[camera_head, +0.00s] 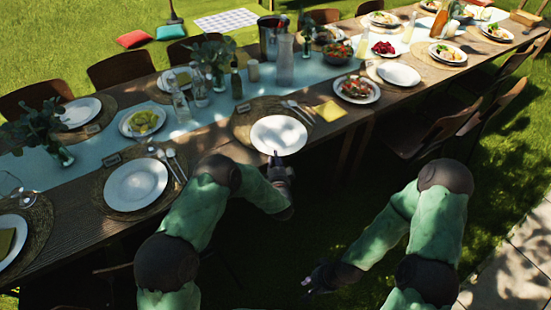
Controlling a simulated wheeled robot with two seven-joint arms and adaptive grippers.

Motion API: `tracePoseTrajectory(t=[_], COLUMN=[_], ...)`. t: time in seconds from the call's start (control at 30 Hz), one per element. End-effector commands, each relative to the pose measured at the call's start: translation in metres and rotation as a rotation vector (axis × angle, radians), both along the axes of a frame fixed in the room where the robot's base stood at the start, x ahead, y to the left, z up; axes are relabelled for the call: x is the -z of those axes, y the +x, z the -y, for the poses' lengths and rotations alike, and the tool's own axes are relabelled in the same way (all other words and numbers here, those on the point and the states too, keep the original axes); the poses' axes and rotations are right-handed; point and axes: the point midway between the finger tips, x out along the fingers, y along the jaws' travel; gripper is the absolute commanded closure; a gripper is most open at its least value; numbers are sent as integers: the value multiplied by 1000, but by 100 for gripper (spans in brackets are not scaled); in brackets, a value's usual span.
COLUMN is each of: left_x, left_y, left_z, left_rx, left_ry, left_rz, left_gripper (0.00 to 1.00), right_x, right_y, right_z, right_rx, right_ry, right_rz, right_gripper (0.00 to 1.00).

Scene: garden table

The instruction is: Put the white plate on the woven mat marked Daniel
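A white plate (279,134) lies on or just above the near part of a round woven mat (242,122) at the middle of the table, partly past the mat's near side. My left gripper (276,158) is at the plate's near rim, seeming to touch it; whether its fingers are closed on the rim is too small to tell. A small name card (244,108) stands at this mat's left; its writing is not legible, so I cannot tell which mat is Daniel's. My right gripper (308,287) is low, off the table, empty, with its fingers apart.
Cutlery (298,111) and a yellow napkin (330,111) lie right of the plate. Another white plate (135,184) is on a mat to the left. Chairs (430,130) line the right side.

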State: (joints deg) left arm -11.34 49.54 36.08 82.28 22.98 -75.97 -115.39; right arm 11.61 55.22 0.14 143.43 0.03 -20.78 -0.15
Motion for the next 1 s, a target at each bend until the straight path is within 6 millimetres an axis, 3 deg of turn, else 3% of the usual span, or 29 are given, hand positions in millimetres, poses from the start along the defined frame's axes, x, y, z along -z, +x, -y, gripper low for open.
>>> tracePoseTrajectory(t=[0.5, 0.73, 0.87, 1.0], left_x=[-12, -12, 3, 43], left_y=[-91, -108, -112, -125], left_z=[16, 18, 11, -2], left_rx=[2, 2, 6, -10], left_ry=[0, -7, -108, -385], left_rz=[-2, -5, -63, -225], left_gripper=[70, 70, 70, 70], right_x=[-27, -31, -31, -30], right_y=[0, 0, 0, 0], right_z=[0, 0, 0, 0], right_rx=[0, 0, 0, 0], right_ry=[0, 0, 0, 0], right_rz=[0, 0, 0, 0], right_gripper=[71, 71, 71, 71])
